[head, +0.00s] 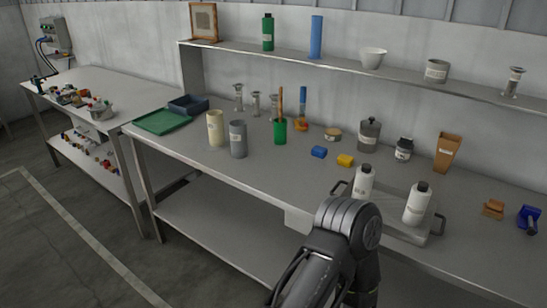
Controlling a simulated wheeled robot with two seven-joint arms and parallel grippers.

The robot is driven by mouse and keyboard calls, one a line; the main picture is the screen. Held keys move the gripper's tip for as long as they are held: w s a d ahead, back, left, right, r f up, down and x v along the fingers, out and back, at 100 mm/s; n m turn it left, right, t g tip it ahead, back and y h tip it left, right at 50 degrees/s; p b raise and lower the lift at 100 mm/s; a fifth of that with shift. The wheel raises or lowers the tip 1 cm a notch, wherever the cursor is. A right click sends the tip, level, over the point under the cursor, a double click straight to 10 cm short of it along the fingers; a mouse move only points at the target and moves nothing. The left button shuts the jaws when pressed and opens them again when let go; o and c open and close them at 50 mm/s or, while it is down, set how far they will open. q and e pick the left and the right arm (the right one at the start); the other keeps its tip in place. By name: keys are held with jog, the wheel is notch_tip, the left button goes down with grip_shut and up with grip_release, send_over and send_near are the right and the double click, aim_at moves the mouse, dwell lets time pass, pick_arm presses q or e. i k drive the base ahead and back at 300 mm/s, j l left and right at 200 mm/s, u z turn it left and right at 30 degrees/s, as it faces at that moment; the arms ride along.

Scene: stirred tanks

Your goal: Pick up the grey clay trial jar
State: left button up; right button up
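Several grey vessels are in the head view, and I cannot tell from their tiny labels which is the clay trial jar. A grey cylinder (238,140) with a pale label stands upright on the bench beside a cream one (215,129). A grey lidded jar (369,135) stands farther right, towards the back. A smaller grey jar with a dark lid (404,149) stands to its right. A grey open pot (436,71) is on the wall shelf. Neither of my grippers shows; only a dark link of my arm rises at the bottom, in front of the bench.
A tray with two white bottles (364,182) (416,203) stands near the front edge of the bench (270,185). A green tray (162,122) lies at the left. Bare bench lies front left.

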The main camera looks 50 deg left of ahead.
aim_at(238, 128)
jog(key=i+l+u, duration=0.15)
jog(key=i, duration=0.85)
jog(key=u, duration=2.4)
